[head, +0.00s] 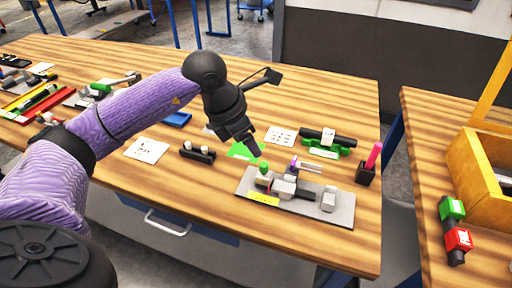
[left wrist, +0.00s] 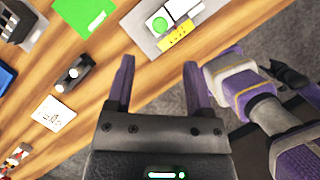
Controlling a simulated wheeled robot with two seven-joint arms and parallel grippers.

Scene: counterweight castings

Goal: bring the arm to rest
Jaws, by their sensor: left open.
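My left arm reaches in from the left in the head view. Its gripper (head: 254,150) hangs over the wooden table, above and behind the grey fixture plate (head: 341,217). In the left wrist view the two purple fingers (left wrist: 157,78) stand apart with nothing between them. The fixture plate with its grey blocks and yellow label also shows there (left wrist: 146,42), beyond the fingertips. The gripper appears clear of the things on the table.
A green card (head: 241,151), a black bar with two pale knobs (head: 197,153), a black cylinder on a green holder (head: 325,142) and a cup with a pink stick (head: 367,172) are nearby. A yellow crate (head: 478,185) stands on the right table.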

